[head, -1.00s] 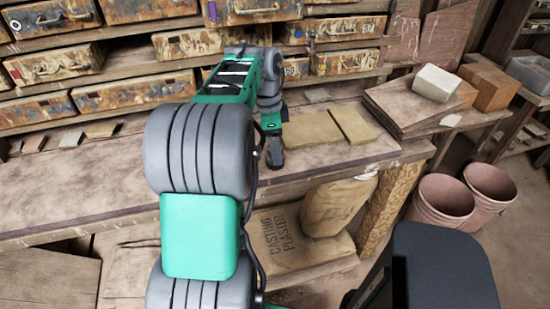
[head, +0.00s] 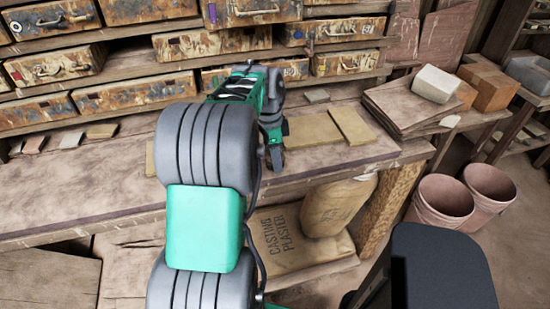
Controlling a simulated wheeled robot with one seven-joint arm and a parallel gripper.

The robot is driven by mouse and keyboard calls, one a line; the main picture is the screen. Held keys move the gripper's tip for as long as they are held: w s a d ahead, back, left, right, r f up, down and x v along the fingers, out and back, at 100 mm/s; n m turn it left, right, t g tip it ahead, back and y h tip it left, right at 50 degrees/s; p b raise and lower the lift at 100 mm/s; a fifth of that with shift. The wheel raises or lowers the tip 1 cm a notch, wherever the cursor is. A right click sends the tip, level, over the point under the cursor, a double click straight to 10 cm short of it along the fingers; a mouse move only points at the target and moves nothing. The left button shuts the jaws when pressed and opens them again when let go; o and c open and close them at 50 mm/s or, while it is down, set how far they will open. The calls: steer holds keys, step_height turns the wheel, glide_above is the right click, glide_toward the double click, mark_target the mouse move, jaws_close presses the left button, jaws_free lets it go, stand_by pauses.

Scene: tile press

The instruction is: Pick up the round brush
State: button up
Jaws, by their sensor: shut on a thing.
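My gripper (head: 276,157) is at the end of my arm, pointing down over the workbench (head: 330,167) near its middle. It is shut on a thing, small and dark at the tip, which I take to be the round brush. Its shape and bristles cannot be made out at this size, and my arm hides part of the bench around it. I cannot tell whether it touches the bench top. No other round brush shows.
Rusty drawers (head: 135,97) line the back. Tan slabs (head: 313,130) lie just right of my gripper. Stacked boards with a pale block (head: 436,84) stand at the bench's right end. Pink buckets (head: 443,200) and a plaster bag (head: 335,205) are below. The front bench strip is clear.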

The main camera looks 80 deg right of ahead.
steer(key=c, duration=0.6)
steer(key=shift+r, duration=0.1)
steer(key=shift+r, duration=0.2)
step_height(320, 180, up, 3)
steer(key=shift+f, duration=0.2)
steer(key=a+r, duration=0.3)
steer(key=a, duration=0.1)
steer(key=a+r, duration=0.3)
steer(key=a, duration=0.2)
steer(key=s+a+r, duration=0.1)
steer(key=a+r, duration=0.2)
steer(key=a, duration=0.2)
steer(key=shift+s+r, duration=0.1)
steer(key=shift+r, duration=0.3)
